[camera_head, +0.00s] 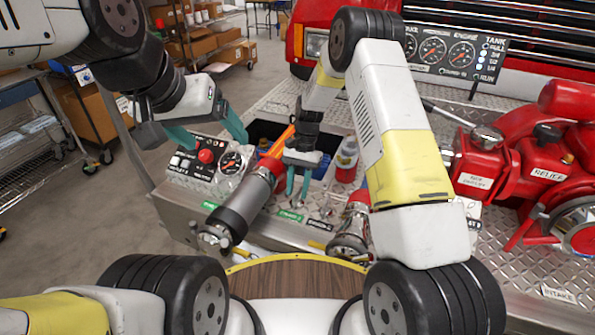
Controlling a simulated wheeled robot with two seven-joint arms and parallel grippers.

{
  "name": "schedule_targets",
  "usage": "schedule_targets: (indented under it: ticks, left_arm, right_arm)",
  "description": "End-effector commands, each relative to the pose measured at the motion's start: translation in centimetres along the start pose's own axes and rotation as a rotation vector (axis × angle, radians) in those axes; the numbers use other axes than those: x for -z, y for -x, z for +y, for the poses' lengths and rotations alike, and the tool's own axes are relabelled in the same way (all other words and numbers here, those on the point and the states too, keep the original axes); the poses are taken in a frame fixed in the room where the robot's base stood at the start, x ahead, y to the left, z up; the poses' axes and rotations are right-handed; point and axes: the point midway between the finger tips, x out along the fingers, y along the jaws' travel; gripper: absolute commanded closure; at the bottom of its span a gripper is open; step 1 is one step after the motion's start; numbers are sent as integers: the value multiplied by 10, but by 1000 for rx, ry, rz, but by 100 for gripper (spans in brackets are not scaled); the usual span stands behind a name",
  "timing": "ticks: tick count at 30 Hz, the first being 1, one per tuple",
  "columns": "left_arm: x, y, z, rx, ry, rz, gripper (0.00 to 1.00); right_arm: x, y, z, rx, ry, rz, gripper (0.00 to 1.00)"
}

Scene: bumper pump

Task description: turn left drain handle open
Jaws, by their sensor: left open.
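A small yellow bar (243,251), which may be the left drain handle, shows low by the silver end of a dark cylinder (240,208) with a red part. A similar yellow bar (318,245) shows farther right. Their exact angles are too small to tell. My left gripper (209,132) is open and empty, its teal fingers spread above the control box, up and left of the dark cylinder. My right gripper (298,186) points down just right of that cylinder. Its teal fingers look close together, and nothing is clearly held.
A control box (204,158) with a red button sits on the diamond-plate bumper. A red and white bottle (346,160) stands in the middle. Red pump (535,165) fittings fill the right, below a gauge panel (452,52).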

Motion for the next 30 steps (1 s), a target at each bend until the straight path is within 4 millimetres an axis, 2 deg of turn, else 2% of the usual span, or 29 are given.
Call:
schedule_targets:
  ticks: [5,15,18,30]
  left_arm:
    - [0,0,0,0,0,0,20]
    - [0,0,0,0,0,0,20]
    - [0,0,0,0,0,0,20]
    - [0,0,0,0,0,0,20]
  right_arm:
    - [0,6,0,1,0,1,67]
    - [1,61,0,2,0,2,67]
    - [0,71,0,1,0,1,67]
    - [0,78,0,0,0,0,67]
